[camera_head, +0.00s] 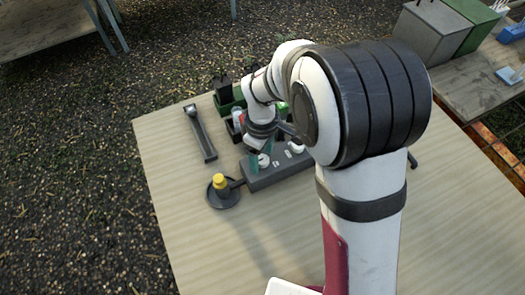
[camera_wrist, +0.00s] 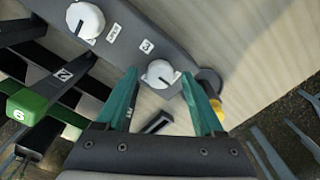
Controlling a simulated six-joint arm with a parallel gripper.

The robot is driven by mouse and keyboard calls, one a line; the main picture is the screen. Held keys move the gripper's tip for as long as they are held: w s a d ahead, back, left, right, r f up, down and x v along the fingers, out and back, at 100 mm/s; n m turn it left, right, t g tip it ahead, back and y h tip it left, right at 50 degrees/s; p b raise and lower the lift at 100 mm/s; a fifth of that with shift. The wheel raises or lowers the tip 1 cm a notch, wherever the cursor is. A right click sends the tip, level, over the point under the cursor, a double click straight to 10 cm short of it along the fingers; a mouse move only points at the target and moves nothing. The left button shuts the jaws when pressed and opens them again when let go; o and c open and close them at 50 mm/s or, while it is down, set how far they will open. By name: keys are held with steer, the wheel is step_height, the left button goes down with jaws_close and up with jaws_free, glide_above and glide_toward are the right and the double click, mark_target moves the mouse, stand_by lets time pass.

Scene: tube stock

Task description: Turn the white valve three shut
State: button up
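The dark grey valve block (camera_head: 290,171) lies on the table with white knobs along its top; it also shows in the wrist view (camera_wrist: 187,60). In the wrist view the white knob beside the "3" tag is valve three (camera_wrist: 158,72), with a dark pointer mark toward its lower right. In the head view valve three (camera_head: 264,161) is at the block's near left end. My gripper (camera_wrist: 158,76) is open, its two teal fingers on either side of this knob. Gaps show between knob and fingers; I cannot tell the height difference. Another white knob (camera_wrist: 84,19) is further up-left.
A yellow-topped piece (camera_head: 219,182) on a dark round base stands left of the block. A green container (camera_head: 232,102) is at the back. In the wrist view, a green piece marked 6 (camera_wrist: 30,101) is among dark racks. The front table is clear.

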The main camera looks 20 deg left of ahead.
jaws_close()
steer(key=shift+m, duration=0.3)
steer(key=m, duration=0.3)
steer(key=shift+m, duration=0.4)
steer(key=m, duration=0.9)
steer(key=shift+d+m, duration=0.1)
steer(key=shift+m, duration=2.1)
